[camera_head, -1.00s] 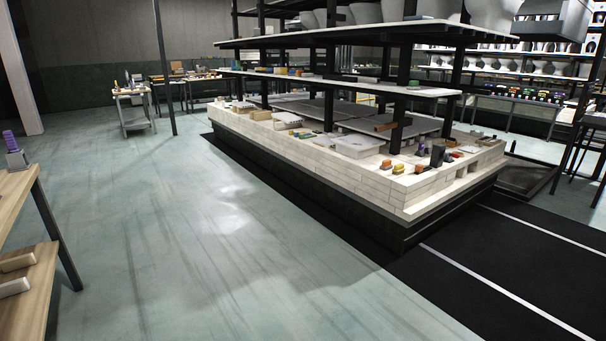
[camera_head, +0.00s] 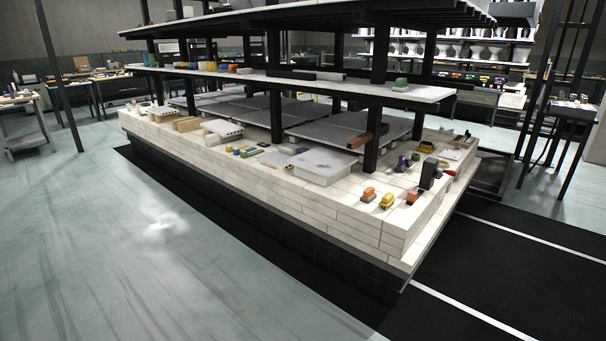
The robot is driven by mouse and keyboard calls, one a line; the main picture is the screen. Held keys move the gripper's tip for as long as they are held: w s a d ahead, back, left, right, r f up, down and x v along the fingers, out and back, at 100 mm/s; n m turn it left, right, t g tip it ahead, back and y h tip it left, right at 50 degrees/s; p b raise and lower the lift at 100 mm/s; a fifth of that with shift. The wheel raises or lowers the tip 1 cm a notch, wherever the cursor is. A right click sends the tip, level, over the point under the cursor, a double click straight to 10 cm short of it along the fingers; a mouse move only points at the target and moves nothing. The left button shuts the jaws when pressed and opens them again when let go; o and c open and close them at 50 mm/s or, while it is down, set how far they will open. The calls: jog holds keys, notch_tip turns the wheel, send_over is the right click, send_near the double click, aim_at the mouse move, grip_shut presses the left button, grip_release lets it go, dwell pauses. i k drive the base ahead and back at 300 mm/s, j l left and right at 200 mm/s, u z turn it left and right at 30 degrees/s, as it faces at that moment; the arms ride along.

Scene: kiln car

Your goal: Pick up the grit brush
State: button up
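My gripper is not in the head view. A long kiln car deck of pale blocks (camera_head: 345,205) stands ahead, with many small items on it. Blue and yellow pieces (camera_head: 247,151) lie further left on the deck. All are too small to tell which one is the grit brush.
Dark posts (camera_head: 378,95) carry shelves (camera_head: 300,86) above the deck. A pale flat slab (camera_head: 318,165) lies on it. Open floor (camera_head: 130,240) lies to the left, and a dark strip with white lines (camera_head: 510,270) to the right. Tables (camera_head: 30,125) stand at the far left.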

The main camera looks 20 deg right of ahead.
aim_at(388, 199)
jog(key=i+z, duration=0.2)
jog(key=i, duration=0.35)
jog(key=i+j+z, duration=0.15)
jog(key=i, duration=0.4)
jog(key=i+j+z, duration=0.2)
jog(key=i, duration=0.35)
jog(key=i+j+z, duration=0.4)
jog(key=i, duration=0.25)
jog(key=i+j+z, duration=0.4)
jog(key=i, duration=0.4)
